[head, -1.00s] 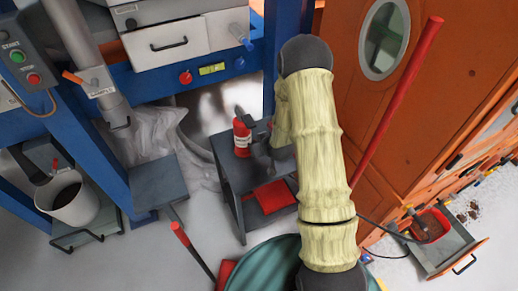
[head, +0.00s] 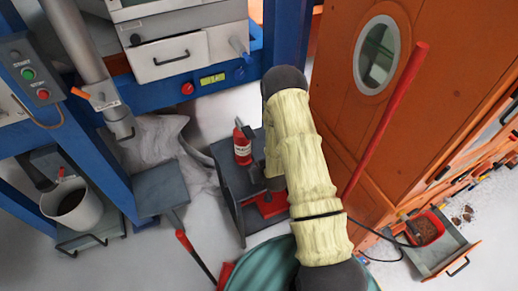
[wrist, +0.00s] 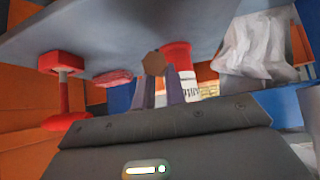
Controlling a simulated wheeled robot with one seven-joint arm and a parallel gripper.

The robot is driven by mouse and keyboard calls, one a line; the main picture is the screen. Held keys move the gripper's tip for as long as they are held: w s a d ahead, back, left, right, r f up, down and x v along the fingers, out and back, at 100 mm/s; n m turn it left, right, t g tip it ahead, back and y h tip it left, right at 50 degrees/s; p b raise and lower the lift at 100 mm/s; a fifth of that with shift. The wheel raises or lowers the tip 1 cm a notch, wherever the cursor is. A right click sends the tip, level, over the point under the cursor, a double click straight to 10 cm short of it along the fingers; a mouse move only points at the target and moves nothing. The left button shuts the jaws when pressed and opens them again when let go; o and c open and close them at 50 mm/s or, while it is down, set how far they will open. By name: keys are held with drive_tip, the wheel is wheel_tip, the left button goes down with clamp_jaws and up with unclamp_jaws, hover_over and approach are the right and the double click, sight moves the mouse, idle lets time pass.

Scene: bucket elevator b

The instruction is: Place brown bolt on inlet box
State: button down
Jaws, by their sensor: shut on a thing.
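The brown bolt (wrist: 154,63) shows its hexagonal head at the fingertips of my gripper (wrist: 160,88) in the wrist view. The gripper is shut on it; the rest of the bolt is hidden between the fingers. In the head view my gripper is mostly hidden by my sleeved arm, near the small grey stand in the middle. I cannot tell which part here is the inlet box. The bolt itself cannot be made out in the head view.
The grey stand (head: 229,190) carries a red bottle (head: 243,150), close to my arm. An orange cabinet (head: 340,100) with an oval window and a red pole (head: 385,120) are at right. A white bucket (head: 75,203) stands at left. A green drum (head: 275,262) is in front.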

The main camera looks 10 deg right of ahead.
drive_tip(key=s+f+m+h+p, duration=0.1)
drive_tip(key=s+f+p, duration=0.1)
drive_tip(key=s+p, duration=0.2)
drive_tip(key=s, duration=0.3)
drive_tip(key=shift+s+d, duration=0.3)
drive_tip(key=shift+d, duration=0.05)
drive_tip(key=shift+f, duration=0.1)
